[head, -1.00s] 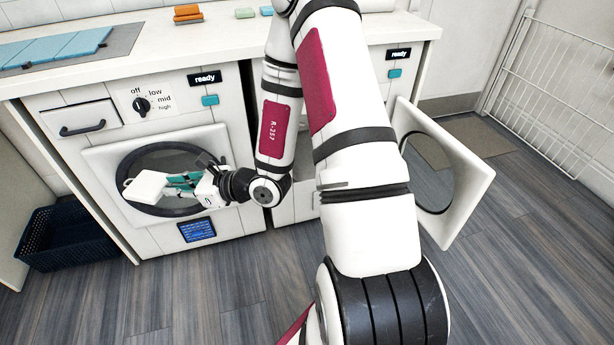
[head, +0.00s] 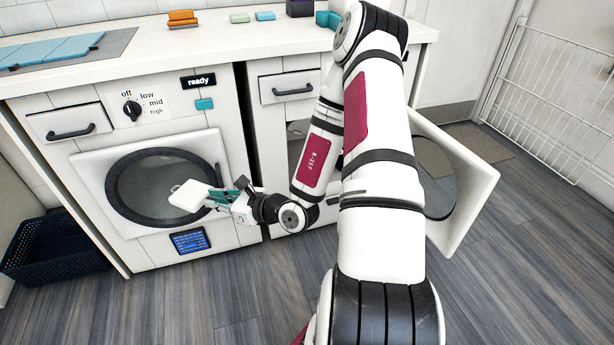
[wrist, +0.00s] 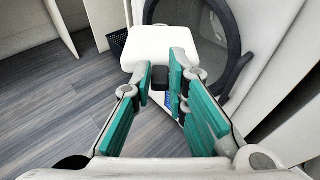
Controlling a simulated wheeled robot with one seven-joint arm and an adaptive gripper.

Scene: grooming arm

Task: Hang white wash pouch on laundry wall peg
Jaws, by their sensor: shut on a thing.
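The white wash pouch (head: 188,195) is a small, flat white block in front of the left washer's round door. It also shows in the wrist view (wrist: 160,46), at the far end of the fingers. My gripper (head: 222,197) has teal finger pads and is shut on the pouch, seemingly by a dark part at its near edge (wrist: 160,78). The pouch is held in the air, clear of the floor. No wall peg can be made out in these frames.
The left washer's door (head: 150,185) is closed behind the pouch. The right machine's round door (head: 455,185) stands open. A dark blue basket (head: 55,250) sits on the floor at left. Folded cloths (head: 60,50) lie on the counter. The floor in front is clear.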

